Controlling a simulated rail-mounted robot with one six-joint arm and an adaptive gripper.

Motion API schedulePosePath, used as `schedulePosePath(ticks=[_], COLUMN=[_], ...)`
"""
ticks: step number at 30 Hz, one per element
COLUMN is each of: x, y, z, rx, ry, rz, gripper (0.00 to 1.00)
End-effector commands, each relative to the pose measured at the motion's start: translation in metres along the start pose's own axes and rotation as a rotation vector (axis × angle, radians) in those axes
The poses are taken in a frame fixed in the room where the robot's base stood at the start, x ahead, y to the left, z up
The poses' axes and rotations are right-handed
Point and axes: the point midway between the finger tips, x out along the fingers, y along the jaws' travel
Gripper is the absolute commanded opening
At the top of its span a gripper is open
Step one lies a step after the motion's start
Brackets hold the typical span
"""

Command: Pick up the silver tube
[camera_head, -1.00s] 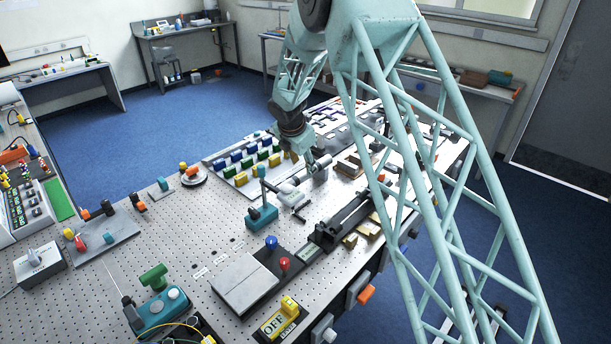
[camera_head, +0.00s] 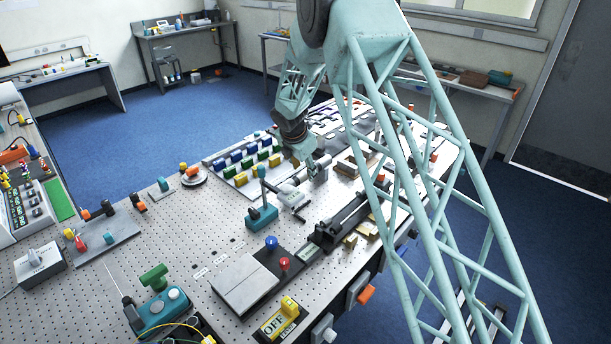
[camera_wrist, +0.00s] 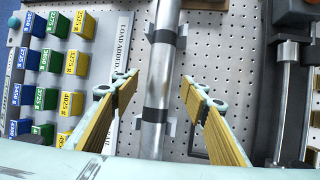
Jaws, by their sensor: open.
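The silver tube (camera_wrist: 159,75) runs up the middle of the wrist view, with black bands around it, held in small grey brackets on the perforated table. My gripper (camera_wrist: 159,79) is open, with one yellow-padded finger on each side of the tube. Gaps show between both fingers and the tube, and its near end is hidden behind my gripper body. In the head view my gripper (camera_head: 312,168) is low over the far part of the table; the tube is hard to make out there.
Rows of blue, green and yellow labelled blocks (camera_wrist: 58,75) stand left of the tube. A dark rail fixture (camera_wrist: 292,95) stands to its right. In the head view, a teal clamp (camera_head: 262,214) and a grey plate (camera_head: 244,283) sit nearer on the perforated table (camera_head: 190,232).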

Motion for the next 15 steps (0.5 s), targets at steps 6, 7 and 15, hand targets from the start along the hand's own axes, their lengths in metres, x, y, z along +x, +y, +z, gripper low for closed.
schedulePosePath(ticks=[6, 7, 15], x=[0.020, 0.022, 0.031], y=[0.001, 0.001, 0.001], z=[0.000, 0.001, 0.000], rx=[0.000, 0.000, 0.000], ry=[0.000, 0.000, 0.000], rz=[0.001, 0.001, 0.001], gripper=[0.41, 0.41, 0.41])
